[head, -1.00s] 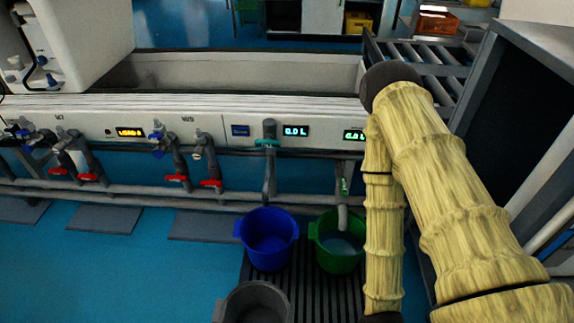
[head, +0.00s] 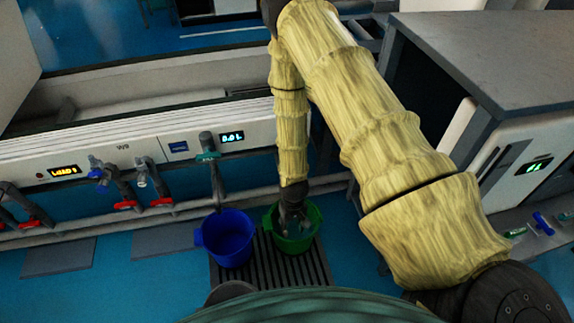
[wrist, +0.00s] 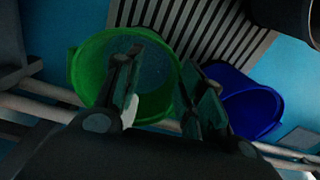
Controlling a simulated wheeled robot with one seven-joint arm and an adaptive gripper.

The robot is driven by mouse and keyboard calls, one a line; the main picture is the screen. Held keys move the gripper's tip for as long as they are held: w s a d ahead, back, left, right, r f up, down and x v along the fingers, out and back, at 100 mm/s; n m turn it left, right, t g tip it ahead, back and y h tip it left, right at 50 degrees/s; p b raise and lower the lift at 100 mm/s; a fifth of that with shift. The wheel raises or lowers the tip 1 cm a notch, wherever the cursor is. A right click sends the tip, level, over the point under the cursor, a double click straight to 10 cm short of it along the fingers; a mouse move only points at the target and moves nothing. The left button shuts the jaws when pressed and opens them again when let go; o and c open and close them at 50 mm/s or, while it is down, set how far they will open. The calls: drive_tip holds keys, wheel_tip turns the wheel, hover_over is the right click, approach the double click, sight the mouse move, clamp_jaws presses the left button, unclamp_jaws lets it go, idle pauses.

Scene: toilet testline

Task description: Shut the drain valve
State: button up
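A pipe with a teal-green valve handle (head: 207,157) stands above the blue bucket (head: 226,243); its handle lies crosswise. The green-handled valve over the green bucket (head: 314,232) is hidden behind my arm in the head view, and I cannot make it out in the wrist view. A pale piece, unclear, shows beside the left finger. Nothing is seen held.
The buckets stand on a dark slatted grate (head: 262,275). Red-handled valves (head: 162,202) and a blue-handled tap (head: 97,172) line the panel at left. A grey-topped cabinet (head: 490,60) stands at right. Blue floor (head: 130,290) is free at front left.

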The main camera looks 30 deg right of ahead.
drive_tip(key=w+d+r+m+p, duration=0.1)
drive_tip(key=w+d+r+p, duration=0.25)
drive_tip(key=w+r, duration=0.45)
drive_tip(key=w+d+r+p, duration=0.3)
drive_tip(key=w+r+p, duration=0.2)
drive_tip(key=w+r, duration=0.35)
drive_tip(key=shift+w+d+f+b, duration=0.15)
drive_tip(key=shift+f+b, duration=0.25)
drive_tip(key=shift+f, duration=2.35)
drive_tip(key=shift+w+a+f+b, duration=0.1)
drive_tip(key=shift+f+b, duration=0.3)
drive_tip(key=shift+f, duration=2.35)
drive_tip(key=shift+d, duration=0.15)
clamp_jaws()
